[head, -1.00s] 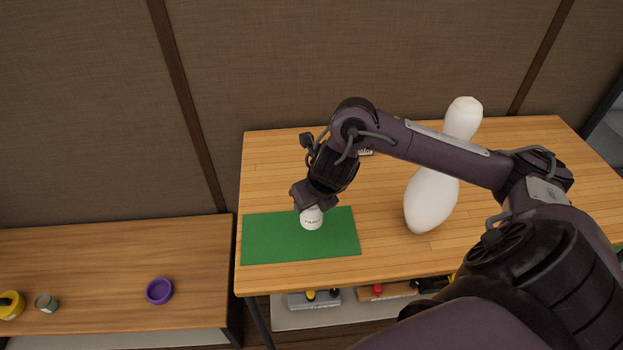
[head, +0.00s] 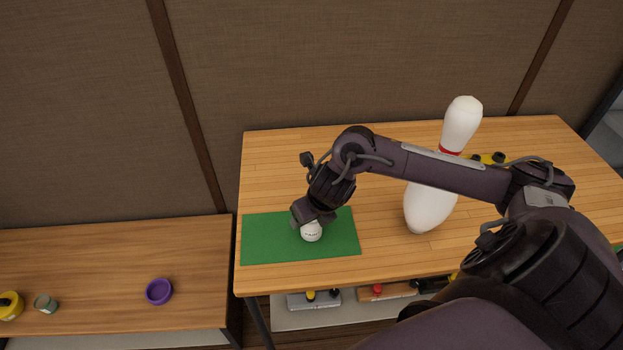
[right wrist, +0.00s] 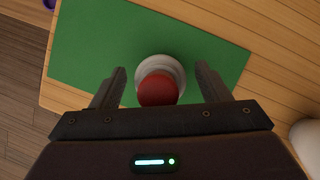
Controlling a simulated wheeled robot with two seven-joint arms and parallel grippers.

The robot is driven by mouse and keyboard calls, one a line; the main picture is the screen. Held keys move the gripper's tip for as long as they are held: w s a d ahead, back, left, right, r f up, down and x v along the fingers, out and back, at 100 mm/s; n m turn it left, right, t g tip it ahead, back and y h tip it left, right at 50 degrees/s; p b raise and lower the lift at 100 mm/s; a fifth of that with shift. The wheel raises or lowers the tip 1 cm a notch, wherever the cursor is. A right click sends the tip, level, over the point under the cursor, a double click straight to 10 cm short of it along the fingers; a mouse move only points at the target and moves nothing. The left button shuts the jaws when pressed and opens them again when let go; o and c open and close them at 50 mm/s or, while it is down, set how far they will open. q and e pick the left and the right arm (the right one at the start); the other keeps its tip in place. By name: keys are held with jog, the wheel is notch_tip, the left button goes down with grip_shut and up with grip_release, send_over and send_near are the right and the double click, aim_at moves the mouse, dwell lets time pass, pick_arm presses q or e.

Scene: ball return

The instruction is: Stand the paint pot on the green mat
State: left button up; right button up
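The paint pot (head: 311,232) is small and white with a dark label, and it appears upright on the green mat (head: 259,238), right of the mat's middle. In the right wrist view the pot (right wrist: 174,66) shows a red top and a white rim. My right gripper (right wrist: 160,72) is open, with one finger on each side of the pot and a visible gap to each. In the head view the right gripper (head: 313,217) is just above and behind the pot and hides part of it. My left gripper is not in view.
A tall white bowling pin (head: 430,207) stands on the wooden table (head: 400,255) behind my right forearm. A lower table (head: 110,265) at left holds a purple dish (head: 159,291), a grey-green cup (head: 46,303) and a yellow item (head: 11,305). A shelf below holds tools.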

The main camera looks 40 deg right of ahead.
jog(key=shift+r, duration=0.25)
jog(key=p+v, duration=0.2)
jog(key=v, duration=0.9)
jog(key=shift+s+r, duration=0.25)
jog(key=shift+r, duration=0.05)
